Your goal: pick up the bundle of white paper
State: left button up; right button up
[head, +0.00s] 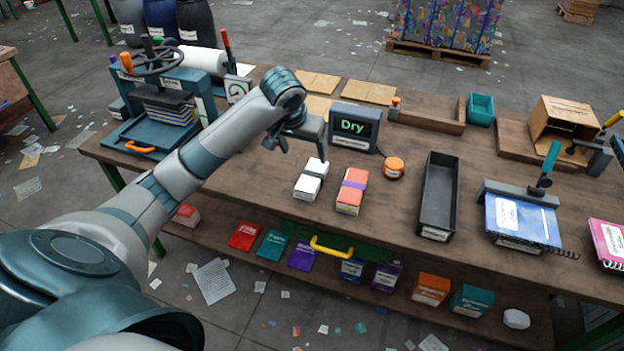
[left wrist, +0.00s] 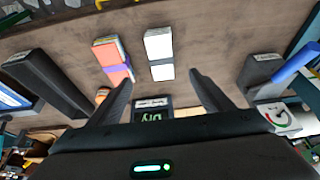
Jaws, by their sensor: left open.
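The bundle of white paper (head: 311,180) lies on the wooden workbench, with a dark grey band around its middle. It also shows in the left wrist view (left wrist: 158,45), ahead of the fingers and roughly between their lines. My left gripper (head: 297,146) is open and empty, above the bench and a little behind and left of the white bundle. Its two fingers (left wrist: 160,88) stand wide apart in the left wrist view and do not touch the bundle. My right gripper is not in view.
An orange bundle with a purple band (head: 352,192) lies close to the right of the white one. A "Dry" display (head: 354,127) stands behind, beside an orange-topped round item (head: 394,167). A long black tray (head: 438,195) is further right. A blue press (head: 160,112) stands left.

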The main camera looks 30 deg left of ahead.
pick_arm(q)
jog(key=shift+f, duration=0.1)
jog(key=p, duration=0.3)
send_near(311, 175)
jog(key=x, duration=0.5)
jog(key=shift+s+d+f, duration=0.1)
jog(key=shift+d+f, duration=0.05)
jog(key=shift+d, duration=0.1)
jog(key=shift+f, duration=0.1)
jog(key=shift+w+a+f+p, duration=0.2)
jog(key=shift+w+f+p, duration=0.15)
jog(key=shift+f, duration=0.2)
jog(key=shift+p+x, duration=0.55)
jog(key=shift+x, duration=1.3)
jog(key=shift+c, duration=0.5)
jog(key=shift+a, duration=0.1)
jog(key=c, duration=1.2)
